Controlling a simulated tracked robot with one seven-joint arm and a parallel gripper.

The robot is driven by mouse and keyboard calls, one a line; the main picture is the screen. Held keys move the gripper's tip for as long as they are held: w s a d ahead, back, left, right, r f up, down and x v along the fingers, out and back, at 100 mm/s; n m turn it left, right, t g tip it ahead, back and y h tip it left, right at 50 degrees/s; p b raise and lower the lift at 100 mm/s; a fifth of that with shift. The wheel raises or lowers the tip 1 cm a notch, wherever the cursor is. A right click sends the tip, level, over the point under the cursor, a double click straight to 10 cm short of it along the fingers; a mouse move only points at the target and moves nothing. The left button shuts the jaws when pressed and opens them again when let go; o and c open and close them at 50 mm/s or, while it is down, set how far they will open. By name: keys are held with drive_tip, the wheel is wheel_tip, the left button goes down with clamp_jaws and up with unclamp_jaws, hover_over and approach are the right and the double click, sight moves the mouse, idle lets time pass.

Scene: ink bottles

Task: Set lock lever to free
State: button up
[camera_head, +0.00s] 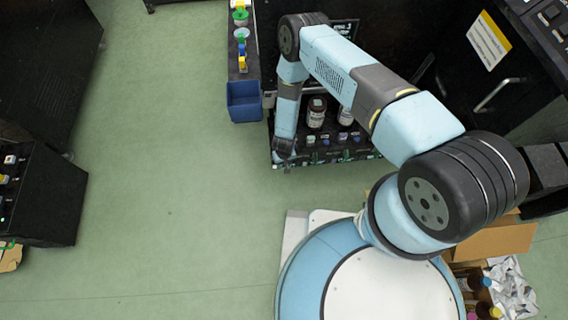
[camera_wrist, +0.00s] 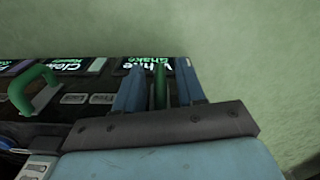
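My gripper (camera_wrist: 161,75) points at the edge of a black panel (camera_wrist: 75,115) with lit labels. Its two blue fingers are apart, with a narrow upright green bar (camera_wrist: 160,88) between them. Gaps show on both sides of the bar, so the fingers do not seem to press on it. The bar may be a lever; its lower part is hidden behind the gripper's body. A label partly behind the fingers seems to read "White Shake". I cannot tell which part is the lock lever or its setting. In the head view my gripper (camera_head: 284,148) is at the left front corner of the bottle unit (camera_head: 345,157).
Bottles (camera_head: 316,112) stand in the unit. A blue bin (camera_head: 244,101) is beside it. The green floor (camera_head: 180,180) to the left is clear.

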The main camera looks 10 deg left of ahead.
drive_tip(key=shift+f, duration=0.1)
drive_tip(key=shift+c, duration=0.3)
clamp_jaws()
drive_tip(key=shift+a, duration=0.1)
